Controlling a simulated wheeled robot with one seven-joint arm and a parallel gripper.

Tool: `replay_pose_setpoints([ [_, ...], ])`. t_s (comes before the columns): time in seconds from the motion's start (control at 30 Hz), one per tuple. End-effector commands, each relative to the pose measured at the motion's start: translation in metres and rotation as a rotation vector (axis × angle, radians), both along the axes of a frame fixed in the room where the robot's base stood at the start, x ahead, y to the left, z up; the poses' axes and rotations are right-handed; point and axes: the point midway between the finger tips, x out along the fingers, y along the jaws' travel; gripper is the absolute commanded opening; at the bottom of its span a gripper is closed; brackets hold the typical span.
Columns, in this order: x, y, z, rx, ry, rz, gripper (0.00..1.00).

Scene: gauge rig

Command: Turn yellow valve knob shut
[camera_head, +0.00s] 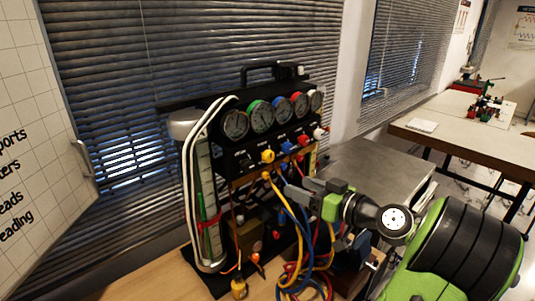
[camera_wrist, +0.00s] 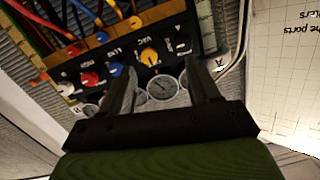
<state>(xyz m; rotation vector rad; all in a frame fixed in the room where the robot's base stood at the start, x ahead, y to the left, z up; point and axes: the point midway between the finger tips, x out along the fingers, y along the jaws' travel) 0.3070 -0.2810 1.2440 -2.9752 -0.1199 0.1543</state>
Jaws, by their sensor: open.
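In the head view my gripper (camera_head: 287,187) is in front of the rig, below and right of the yellow knob. I cannot tell its exact distance from the knob.
Blue (camera_head: 287,148), red (camera_head: 303,140) and white (camera_head: 320,132) knobs sit close beside the yellow one. Several gauges (camera_head: 261,116) are above. Yellow, blue and red hoses (camera_head: 290,225) hang below near my gripper. A clear-fronted tube column (camera_head: 207,205) stands at left.

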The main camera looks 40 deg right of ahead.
Motion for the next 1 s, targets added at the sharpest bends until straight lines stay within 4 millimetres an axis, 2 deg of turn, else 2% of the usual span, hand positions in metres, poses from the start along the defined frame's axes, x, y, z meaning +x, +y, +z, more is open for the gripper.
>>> replay_pose_setpoints([
  [0.03,-0.013,-0.015,0.008,0.002,-0.053,-0.036,0.61],
  [0.1,-0.021,-0.024,0.014,-0.003,-0.093,-0.058,0.61],
  [0.17,-0.021,-0.026,0.015,-0.005,-0.102,-0.062,0.61],
  [0.27,-0.009,-0.024,0.014,-0.006,-0.1,-0.057,0.61],
  [0.37,0.008,-0.022,0.015,-0.007,-0.097,-0.052,0.61],
  [0.7,0.095,-0.02,0.016,-0.003,-0.097,-0.055,0.61],
  [0.8,0.115,-0.019,0.016,-0.003,-0.097,-0.057,0.61],
  [1.0,0.134,-0.02,0.014,-0.003,-0.095,-0.059,0.61],
])
